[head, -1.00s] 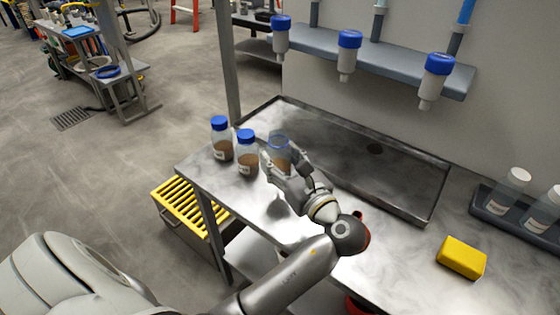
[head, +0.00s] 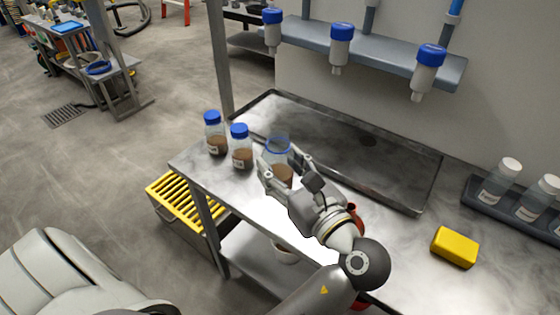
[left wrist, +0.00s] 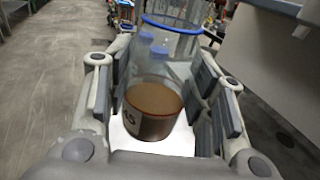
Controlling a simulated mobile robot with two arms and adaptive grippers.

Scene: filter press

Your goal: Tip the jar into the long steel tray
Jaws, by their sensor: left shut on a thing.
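The jar (head: 277,148) is clear and open-topped, with a blue rim and brown contents in its lower part. My left gripper (head: 284,163) is shut on it, with a finger on each side. The jar stands roughly upright at the near side of the long steel tray (head: 330,137), outside its rim. In the left wrist view the jar (left wrist: 152,108) sits between the fingers, its contents nearly level and part of a label showing. Whether its base is clear of the table cannot be told. My right gripper is not in view.
Two blue-capped bottles (head: 215,134) (head: 240,148) stand left of the jar. A yellow block (head: 455,246) lies on the table at right, near a dark rack (head: 492,211) with white-capped bottles. A shelf (head: 388,67) with blue-topped filter units hangs above the tray.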

